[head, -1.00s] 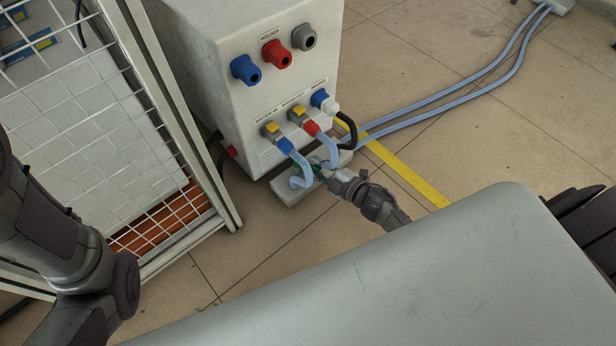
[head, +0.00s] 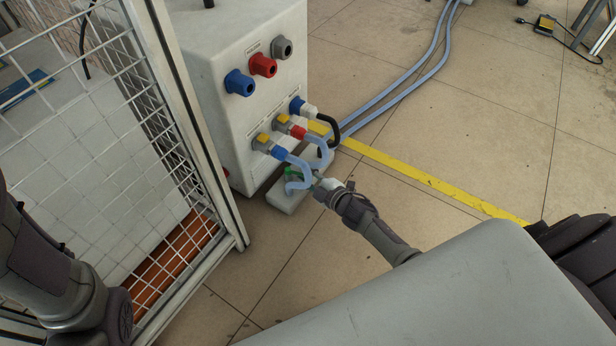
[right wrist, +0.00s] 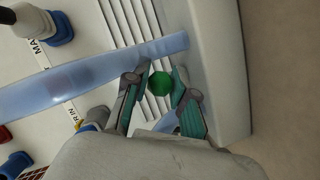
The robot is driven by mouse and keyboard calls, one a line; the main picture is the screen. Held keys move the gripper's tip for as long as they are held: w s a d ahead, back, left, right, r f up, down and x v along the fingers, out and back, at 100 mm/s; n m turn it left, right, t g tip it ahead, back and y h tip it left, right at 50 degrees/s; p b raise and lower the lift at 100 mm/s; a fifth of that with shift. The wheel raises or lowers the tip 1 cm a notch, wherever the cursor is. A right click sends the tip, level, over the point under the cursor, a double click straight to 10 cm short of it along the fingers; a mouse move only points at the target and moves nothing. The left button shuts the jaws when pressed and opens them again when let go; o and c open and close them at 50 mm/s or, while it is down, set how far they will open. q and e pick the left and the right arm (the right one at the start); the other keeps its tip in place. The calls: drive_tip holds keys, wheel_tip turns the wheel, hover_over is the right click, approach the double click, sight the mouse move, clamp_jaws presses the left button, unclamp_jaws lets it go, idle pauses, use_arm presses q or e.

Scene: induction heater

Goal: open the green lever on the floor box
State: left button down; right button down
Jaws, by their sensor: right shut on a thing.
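The pale floor box (head: 283,200) sits on the tiles at the foot of the white cabinet in the head view. It also shows in the right wrist view (right wrist: 218,60). The green lever shows in the right wrist view as a round green end (right wrist: 159,83); in the head view it is small and largely hidden by hoses and gripper. My right gripper (head: 315,182) is at the floor box, with its fingertips (right wrist: 159,80) on either side of the green lever, shut on it. My left arm is at the lower left; its gripper is out of view.
The white cabinet (head: 225,135) has blue, red and grey sockets. Pale blue hoses (head: 303,165) loop down to the floor box, close to my right gripper. A white mesh fence (head: 150,95) stands at left. Tiled floor with a yellow stripe (head: 430,180) is clear at right.

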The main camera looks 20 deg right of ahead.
drive_tip(key=shift+s+d+f, duration=0.1)
drive_tip(key=shift+f, duration=0.05)
drive_tip(key=c, duration=1.2)
unclamp_jaws()
drive_tip(key=v, duration=1.2)
drive_tip(key=shift+c, duration=0.2)
